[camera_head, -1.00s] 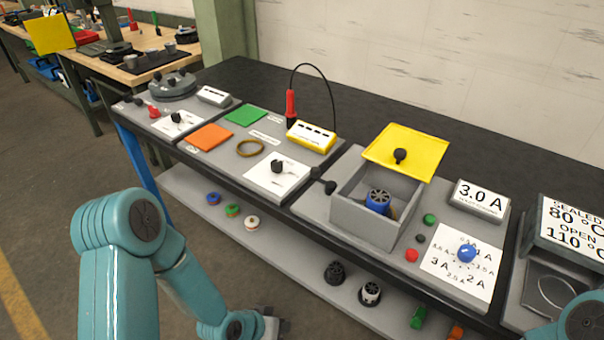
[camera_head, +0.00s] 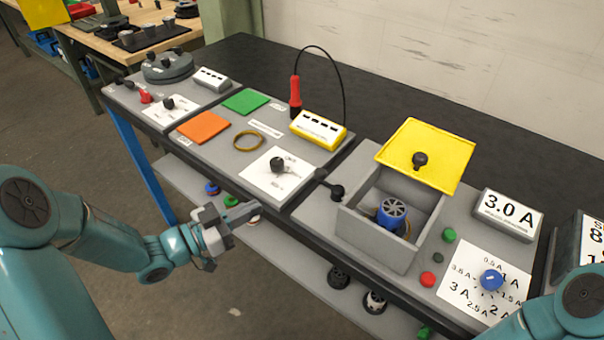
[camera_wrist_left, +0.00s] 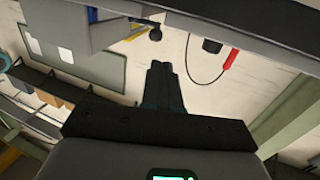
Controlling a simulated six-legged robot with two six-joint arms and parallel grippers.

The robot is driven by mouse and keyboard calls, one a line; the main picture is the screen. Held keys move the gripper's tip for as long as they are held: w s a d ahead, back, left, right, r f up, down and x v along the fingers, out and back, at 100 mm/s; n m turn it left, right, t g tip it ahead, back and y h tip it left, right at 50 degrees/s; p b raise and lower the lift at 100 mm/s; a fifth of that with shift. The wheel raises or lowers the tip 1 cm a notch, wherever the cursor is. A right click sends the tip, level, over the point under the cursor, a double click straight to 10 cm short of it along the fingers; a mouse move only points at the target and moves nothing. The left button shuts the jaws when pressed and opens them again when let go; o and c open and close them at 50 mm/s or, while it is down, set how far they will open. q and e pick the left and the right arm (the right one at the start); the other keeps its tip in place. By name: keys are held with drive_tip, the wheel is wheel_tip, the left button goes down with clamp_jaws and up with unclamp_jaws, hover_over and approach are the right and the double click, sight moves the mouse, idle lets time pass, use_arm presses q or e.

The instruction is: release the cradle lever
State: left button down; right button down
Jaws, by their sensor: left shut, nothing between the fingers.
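A short dark lever with a round black end (camera_head: 336,191) sticks out at the left side of a grey open-topped box (camera_head: 378,241). I take it for the cradle lever, though no label on it is readable. A blue round part (camera_head: 392,213) sits inside the box, and a yellow lid (camera_head: 425,152) with a black knob is raised at its back. My left gripper (camera_head: 252,208) is shut and empty, in front of the bench edge, left of the lever and apart from it. Its closed fingers show in the left wrist view (camera_wrist_left: 160,80). My right gripper is out of frame.
A white panel with a black knob (camera_head: 278,165) lies left of the lever. A red probe (camera_head: 295,97) on a black cable stands behind a yellow meter (camera_head: 318,130). A lower shelf (camera_head: 300,262) holds several small parts. The dark bench back is clear.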

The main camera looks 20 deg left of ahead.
use_arm(q)
drive_tip(key=p, duration=0.2)
approach(315, 176)
drive_tip(key=x, duration=0.6)
drive_tip(key=shift+w+d, duration=0.15)
drive_tip(key=shift+w, duration=0.25)
